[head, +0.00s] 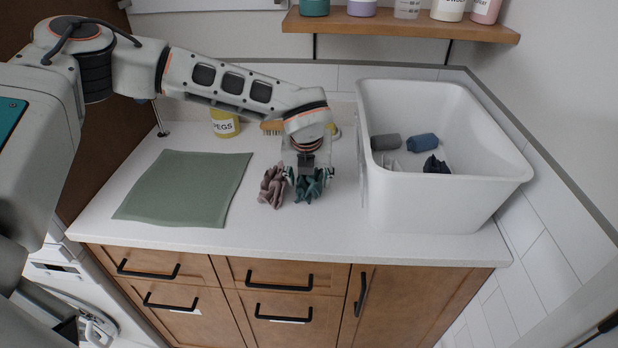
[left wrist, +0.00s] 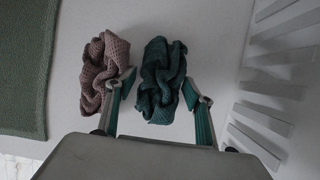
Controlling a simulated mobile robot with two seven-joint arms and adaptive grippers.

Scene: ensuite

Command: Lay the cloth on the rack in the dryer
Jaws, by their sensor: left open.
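A crumpled teal cloth (head: 309,186) lies on the white counter, and a crumpled mauve cloth (head: 272,187) lies just left of it. My left gripper (head: 307,176) is open over the teal cloth. In the left wrist view, the fingers of my left gripper (left wrist: 158,88) stand on either side of the teal cloth (left wrist: 160,75). The left finger is close against the mauve cloth (left wrist: 104,70); I cannot tell if they touch. A white appliance (head: 62,272) shows partly at lower left, behind my arm; I cannot tell if it is the dryer. No rack is identifiable. My right gripper is not in view.
A flat green mat (head: 185,188) lies on the counter at left. A deep white basin (head: 440,205) stands at right with several bundles inside. A yellow pegs container (head: 225,124) and a brush (head: 271,127) stand behind. A wooden shelf (head: 400,24) holds bottles above.

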